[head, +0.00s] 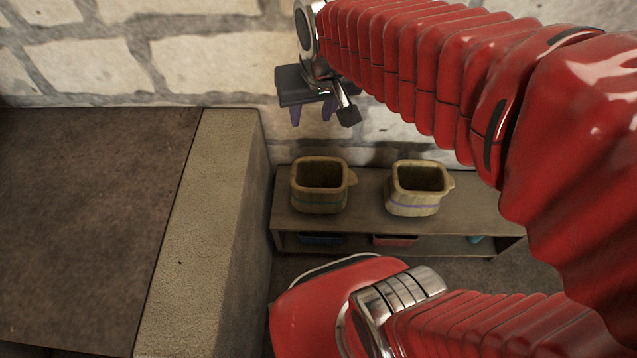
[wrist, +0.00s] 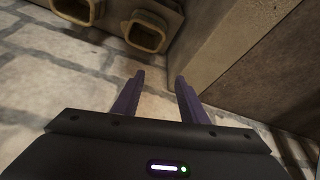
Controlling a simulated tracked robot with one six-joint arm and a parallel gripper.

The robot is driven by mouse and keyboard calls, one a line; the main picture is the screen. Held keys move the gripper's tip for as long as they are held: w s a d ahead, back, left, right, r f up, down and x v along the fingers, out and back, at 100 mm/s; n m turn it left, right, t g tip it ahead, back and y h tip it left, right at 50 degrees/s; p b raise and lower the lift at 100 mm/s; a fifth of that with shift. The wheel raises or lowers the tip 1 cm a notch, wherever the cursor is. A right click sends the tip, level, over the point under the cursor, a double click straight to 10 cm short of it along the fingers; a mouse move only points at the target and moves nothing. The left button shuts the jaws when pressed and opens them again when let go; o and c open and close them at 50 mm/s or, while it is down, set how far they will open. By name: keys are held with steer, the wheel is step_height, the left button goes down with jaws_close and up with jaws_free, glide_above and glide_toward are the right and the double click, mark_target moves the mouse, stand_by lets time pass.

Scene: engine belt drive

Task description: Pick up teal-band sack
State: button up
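The teal-band sack (head: 319,201) is a tan, open-topped, squarish container with a side lug and a dull teal stripe. It stands upright on the left part of a low wooden shelf (head: 372,218). In the wrist view, the sack nearer the stone ledge (wrist: 148,46) appears to be it, near the top edge; its band is not clear there. My gripper (head: 311,114) is above and behind the sack, apart from it, against the wall. Its two purple fingers (wrist: 161,77) are spread with nothing between them.
A similar sack with a purple band (head: 414,199) stands to the right on the same shelf. Blue (head: 322,239) and red (head: 395,240) items sit on the lower level. A stone ledge (head: 215,200) rises on the left. A stone wall (head: 190,65) closes the back.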

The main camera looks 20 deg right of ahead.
steer(key=w+f+m+g, duration=0.1)
steer(key=w+f, duration=0.6)
steer(key=w, duration=0.2)
steer(key=m+g, duration=0.2)
steer(key=g, duration=0.1)
glide_above(292, 172)
step_height(292, 172, down, 34)
steer(key=shift+f, duration=0.25)
steer(key=shift+a+f+m+g, duration=0.1)
steer(key=shift+f+m+g, duration=0.2)
steer(key=shift+f, duration=0.2)
step_height(292, 172, down, 8)
steer(key=shift+f, duration=0.3)
